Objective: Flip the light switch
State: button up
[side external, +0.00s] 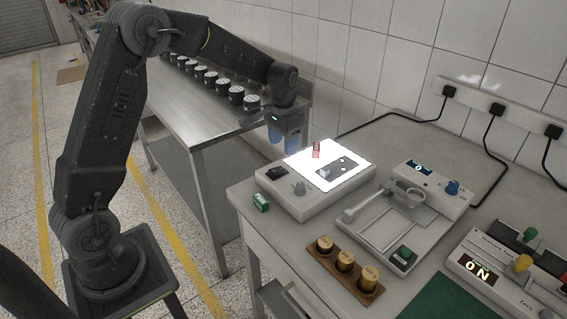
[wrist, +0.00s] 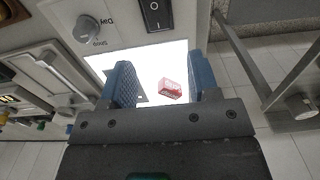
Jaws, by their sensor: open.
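A black rocker switch (side external: 277,172) sits on the left corner of a pale light box (side external: 303,209). It also shows at the top of the wrist view (wrist: 155,14), beyond my fingertips. The box's panel (side external: 353,162) glows bright white. My gripper (side external: 285,140), with blue fingers, hangs above the box's back left side, apart from the switch. In the wrist view my gripper (wrist: 160,62) is open with nothing gripped. A small red block (side external: 316,150) stands on the glowing panel and shows between the fingers in the wrist view (wrist: 171,90).
A grey knob (side external: 300,188) is beside the switch. A small green box (side external: 261,202) lies at the bench edge. A balance (side external: 385,220) and a wooden holder with brass weights (side external: 344,262) stand to the right. A metal table (side external: 195,107) with several dark jars is behind.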

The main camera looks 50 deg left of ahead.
aim_at(284, 168)
notch_tip(284, 168, down, 7)
jog(key=shift+f, duration=0.1)
jog(key=shift+c, duration=0.4)
jog(key=c, duration=0.8)
jog(key=shift+s+d+r+t, duration=0.1)
jog(key=shift+s+r+t, duration=0.1)
jog(key=shift+t, duration=0.75)
jog(key=shift+s+d+r+t, duration=0.1)
jog(key=shift+s+r+t, duration=0.1)
jog(key=shift+t, duration=0.75)
jog(key=shift+c, duration=0.2)
jog(key=shift+a+t, duration=0.1)
jog(key=shift+t, duration=0.3)
jog(key=o, duration=0.9)
jog(key=shift+a, duration=0.1)
jog(key=shift+s, duration=0.1)
